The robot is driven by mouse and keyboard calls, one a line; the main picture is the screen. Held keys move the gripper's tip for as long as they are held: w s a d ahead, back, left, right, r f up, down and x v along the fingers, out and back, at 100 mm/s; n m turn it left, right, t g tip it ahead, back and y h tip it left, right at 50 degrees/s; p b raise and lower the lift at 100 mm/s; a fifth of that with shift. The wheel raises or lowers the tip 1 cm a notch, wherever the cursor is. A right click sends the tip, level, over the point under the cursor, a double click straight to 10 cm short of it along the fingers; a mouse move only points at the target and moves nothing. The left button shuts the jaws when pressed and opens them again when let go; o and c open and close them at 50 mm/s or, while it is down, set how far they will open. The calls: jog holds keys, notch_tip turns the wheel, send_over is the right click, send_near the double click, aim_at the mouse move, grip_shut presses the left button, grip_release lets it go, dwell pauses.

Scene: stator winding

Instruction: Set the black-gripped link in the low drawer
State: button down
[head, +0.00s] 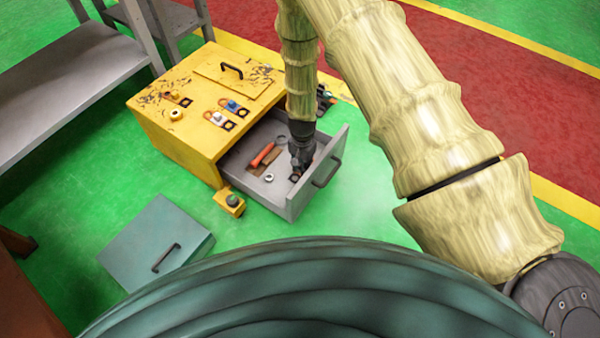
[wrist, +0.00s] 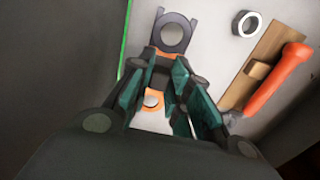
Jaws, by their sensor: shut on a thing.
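My gripper (head: 298,165) reaches down into the open grey drawer (head: 292,208) of a low yellow cabinet (head: 176,145). In the wrist view my gripper (wrist: 168,90) is shut on the black-gripped link (wrist: 172,36). The link shows a dark flat end with a round hole, and orange and silvery parts between the teal fingers. The fingers hide much of its middle. It is at or just above the pale drawer floor (wrist: 215,65), close to one wall; I cannot tell whether it touches the floor.
The drawer also holds an orange-handled hammer (wrist: 275,82), a brown wooden piece (wrist: 262,62) and a metal ring nut (wrist: 246,23). A small yellow button box (head: 229,202) stands beside the drawer.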

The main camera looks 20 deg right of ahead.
jog(key=shift+f+b, duration=0.8)
jog(key=shift+f, duration=1.1)
jog(key=shift+f, duration=0.1)
jog(key=c, duration=1.3)
grip_release()
notch_tip(320, 180, up, 12)
jog(key=p, duration=0.4)
jog(key=shift+p, duration=0.3)
